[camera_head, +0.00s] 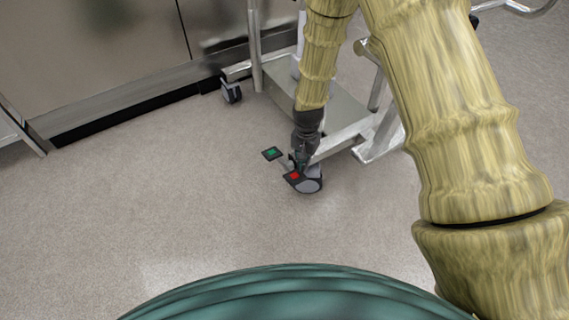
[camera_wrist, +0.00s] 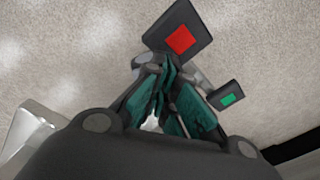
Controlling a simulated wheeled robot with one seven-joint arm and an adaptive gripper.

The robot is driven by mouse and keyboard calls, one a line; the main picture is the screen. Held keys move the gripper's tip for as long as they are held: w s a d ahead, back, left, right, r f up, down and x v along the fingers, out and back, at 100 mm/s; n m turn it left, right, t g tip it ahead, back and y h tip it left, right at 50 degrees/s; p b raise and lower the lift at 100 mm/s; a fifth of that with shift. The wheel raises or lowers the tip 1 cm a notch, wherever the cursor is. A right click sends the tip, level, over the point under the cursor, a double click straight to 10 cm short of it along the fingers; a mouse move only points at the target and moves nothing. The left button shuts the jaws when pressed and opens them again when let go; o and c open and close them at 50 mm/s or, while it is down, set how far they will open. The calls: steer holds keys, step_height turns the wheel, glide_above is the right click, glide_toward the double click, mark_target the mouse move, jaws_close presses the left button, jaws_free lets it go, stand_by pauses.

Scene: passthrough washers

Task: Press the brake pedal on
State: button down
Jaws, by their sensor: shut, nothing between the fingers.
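The brake pedals sit low at the foot of a wheeled metal cart. One is a dark pedal with a red square (camera_head: 294,176), and the other is a dark pedal with a green square (camera_head: 272,153). In the wrist view the red pedal (camera_wrist: 180,39) is just beyond my fingertips and the green pedal (camera_wrist: 227,97) is to their right. My gripper (camera_head: 301,163) points down beside the red pedal, with its teal-padded fingers (camera_wrist: 168,78) together and empty. I cannot tell whether the fingertips touch the red pedal.
The cart's metal frame (camera_head: 340,143) and a grey caster (camera_head: 308,185) are close to my gripper. Another caster (camera_head: 232,92) stands farther back. A steel cabinet (camera_head: 90,50) lines the back left. The floor (camera_head: 150,190) to the left is clear.

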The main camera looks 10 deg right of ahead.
steer(key=shift+f+b, duration=0.3)
steer(key=shift+f, duration=1.75)
stand_by(1.7)
steer(key=shift+r, duration=0.15)
step_height(320, 180, up, 7)
steer(key=p, duration=0.7)
stand_by(0.5)
steer(key=shift+a, duration=0.1)
stand_by(0.3)
